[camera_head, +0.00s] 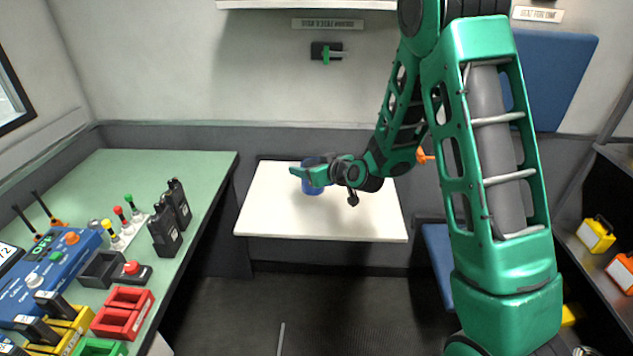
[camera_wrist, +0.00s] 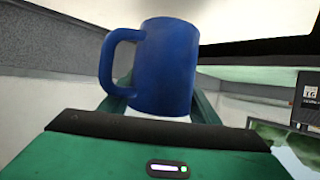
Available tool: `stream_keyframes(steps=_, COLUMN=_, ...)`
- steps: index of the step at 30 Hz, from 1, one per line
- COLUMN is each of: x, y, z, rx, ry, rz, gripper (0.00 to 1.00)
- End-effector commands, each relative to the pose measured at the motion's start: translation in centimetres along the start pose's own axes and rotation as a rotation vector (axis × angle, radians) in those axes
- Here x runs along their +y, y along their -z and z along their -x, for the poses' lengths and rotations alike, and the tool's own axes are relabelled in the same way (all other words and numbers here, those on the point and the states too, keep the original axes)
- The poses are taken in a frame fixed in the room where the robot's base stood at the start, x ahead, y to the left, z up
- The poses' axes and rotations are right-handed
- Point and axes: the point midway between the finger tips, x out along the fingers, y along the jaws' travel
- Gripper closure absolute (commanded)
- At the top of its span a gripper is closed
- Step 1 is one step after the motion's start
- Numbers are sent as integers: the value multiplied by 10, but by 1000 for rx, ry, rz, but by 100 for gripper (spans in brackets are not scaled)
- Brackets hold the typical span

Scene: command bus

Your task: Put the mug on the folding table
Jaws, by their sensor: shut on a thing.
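The blue mug (camera_wrist: 168,68) is upright between the fingers of my gripper (camera_wrist: 160,105) in the wrist view, with its handle to the left. In the head view my gripper (camera_head: 308,176) is over the white folding table (camera_head: 280,215), and the mug (camera_head: 312,187) shows partly behind its green fingers. My gripper is shut on the mug. The gripper hides part of the mug, and I cannot tell whether its base touches the tabletop. The rest of the tabletop is bare.
A green desk (camera_head: 205,170) on the left holds radios (camera_head: 166,228), a blue device (camera_head: 50,275) and red trays (camera_head: 122,312). A blue seat (camera_head: 437,245) and a shelf with yellow cases (camera_head: 596,235) are on the right. Dark floor is open in front of the table.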

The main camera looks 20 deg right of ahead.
Motion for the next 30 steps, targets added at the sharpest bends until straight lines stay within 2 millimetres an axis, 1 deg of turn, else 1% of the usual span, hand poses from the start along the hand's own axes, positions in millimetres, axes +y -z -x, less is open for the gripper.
stream_keyframes(steps=1, x=11, y=-6, z=-2, rx=-1, ry=-4, rz=-3, gripper=73)
stream_keyframes(steps=3, x=20, y=-11, z=-4, rx=0, ry=-2, rz=-3, gripper=73)
stream_keyframes(steps=7, x=30, y=-16, z=-6, rx=0, ry=-1, rz=0, gripper=73)
stream_keyframes(steps=11, x=32, y=-22, z=-8, rx=0, ry=1, rz=0, gripper=73)
stream_keyframes(steps=15, x=32, y=-40, z=-16, rx=-3, ry=1, rz=-1, gripper=73)
stream_keyframes(steps=19, x=32, y=-51, z=-21, rx=0, ry=1, rz=0, gripper=73)
stream_keyframes(steps=22, x=31, y=-54, z=-22, rx=1, ry=1, rz=1, gripper=73)
stream_keyframes(steps=30, x=31, y=-54, z=-22, rx=2, ry=1, rz=1, gripper=73)
